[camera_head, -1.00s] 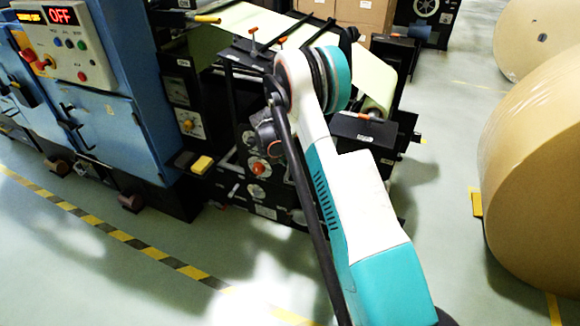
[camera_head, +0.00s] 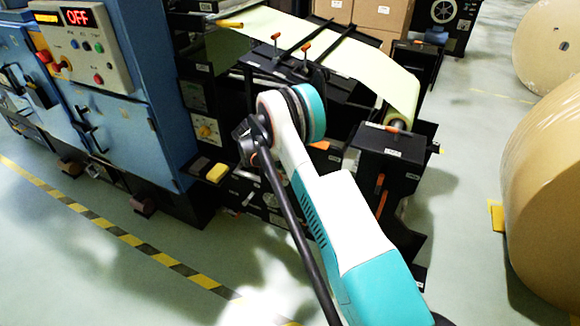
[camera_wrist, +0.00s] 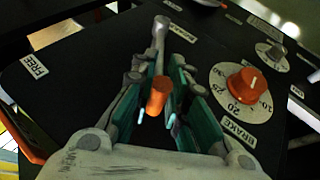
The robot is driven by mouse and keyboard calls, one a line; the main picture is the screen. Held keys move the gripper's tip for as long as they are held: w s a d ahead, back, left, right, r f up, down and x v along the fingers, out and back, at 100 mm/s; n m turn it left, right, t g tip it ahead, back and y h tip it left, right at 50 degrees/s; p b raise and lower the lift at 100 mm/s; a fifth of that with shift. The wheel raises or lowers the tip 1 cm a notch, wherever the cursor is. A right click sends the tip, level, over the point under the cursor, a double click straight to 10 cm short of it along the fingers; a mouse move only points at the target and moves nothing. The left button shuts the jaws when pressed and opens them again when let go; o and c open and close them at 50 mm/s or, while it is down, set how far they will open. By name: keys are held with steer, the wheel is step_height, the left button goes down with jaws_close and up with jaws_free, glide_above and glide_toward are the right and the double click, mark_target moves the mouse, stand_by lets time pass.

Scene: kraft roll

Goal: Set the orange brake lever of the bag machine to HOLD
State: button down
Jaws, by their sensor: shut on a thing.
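The brake lever shows in the wrist view, with a grey metal rod and an orange grip (camera_wrist: 158,95). My gripper (camera_wrist: 160,70) has its green-lined fingers on either side of the lever and is shut on it. The lever's rod runs away from me toward the top of the picture. A FREE label (camera_wrist: 36,66) is on the black panel to the left. A small label by the rod's far end is too blurred to read. In the head view my own arm hides my gripper and I cannot pick out this lever.
The blue cabinet (camera_head: 130,130) stands left of the bag machine. Large brown rolls (camera_head: 550,180) stand at right. Floor between is clear.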

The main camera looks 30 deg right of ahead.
steer(key=shift+w+a+f, duration=0.1)
steer(key=shift+w+a, duration=0.2)
steer(key=shift+w, duration=0.05)
steer(key=c, duration=1.1)
jaws_free()
steer(key=shift+w+a+f, duration=0.15)
steer(key=shift+w+f, duration=0.05)
steer(key=shift+s+r, duration=0.1)
steer(key=shift+s, duration=0.05)
steer(key=shift+r, duration=0.2)
steer(key=v, duration=1.1)
steer(key=shift+w+a, duration=0.2)
steer(key=shift+a, duration=0.1)
